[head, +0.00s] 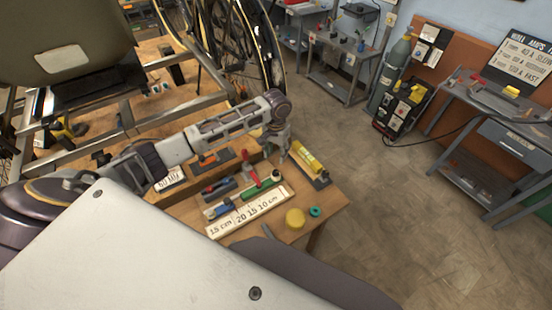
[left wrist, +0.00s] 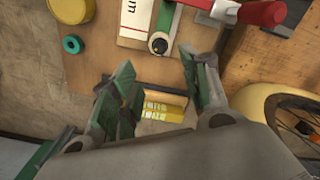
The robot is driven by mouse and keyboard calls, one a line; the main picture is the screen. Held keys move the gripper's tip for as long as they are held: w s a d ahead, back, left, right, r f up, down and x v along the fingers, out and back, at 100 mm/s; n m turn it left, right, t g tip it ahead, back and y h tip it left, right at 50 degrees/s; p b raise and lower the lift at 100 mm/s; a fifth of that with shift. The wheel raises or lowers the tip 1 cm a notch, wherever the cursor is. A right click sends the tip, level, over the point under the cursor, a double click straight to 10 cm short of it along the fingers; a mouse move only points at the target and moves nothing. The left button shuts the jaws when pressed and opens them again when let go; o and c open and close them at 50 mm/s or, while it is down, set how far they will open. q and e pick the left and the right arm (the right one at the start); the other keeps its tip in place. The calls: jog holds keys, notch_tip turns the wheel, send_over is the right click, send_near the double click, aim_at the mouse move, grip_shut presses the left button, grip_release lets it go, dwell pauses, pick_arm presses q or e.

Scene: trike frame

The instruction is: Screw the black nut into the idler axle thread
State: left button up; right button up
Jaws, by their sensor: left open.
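My left gripper (head: 280,147) reaches over the small wooden bench and points down. In the left wrist view its green-lined fingers (left wrist: 155,80) are spread apart with nothing between them. The trike frame (head: 190,107) stands at the left of the head view; I cannot make out the idler axle thread. My right gripper does not show.
The bench top (head: 335,203) holds a white ruler board (head: 248,212), a yellow round container (head: 295,218), a teal ring (head: 315,212), a red-handled tool (head: 250,165) and a yellow item on a dark tray (head: 308,157). Open floor (head: 410,230) lies to the right.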

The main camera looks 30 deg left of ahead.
pick_arm(q)
jog(key=shift+r, duration=0.65)
jog(key=shift+o, duration=0.4)
dwell(0.8)
jog(key=o, duration=0.5)
jog(key=shift+r, duration=5.95)
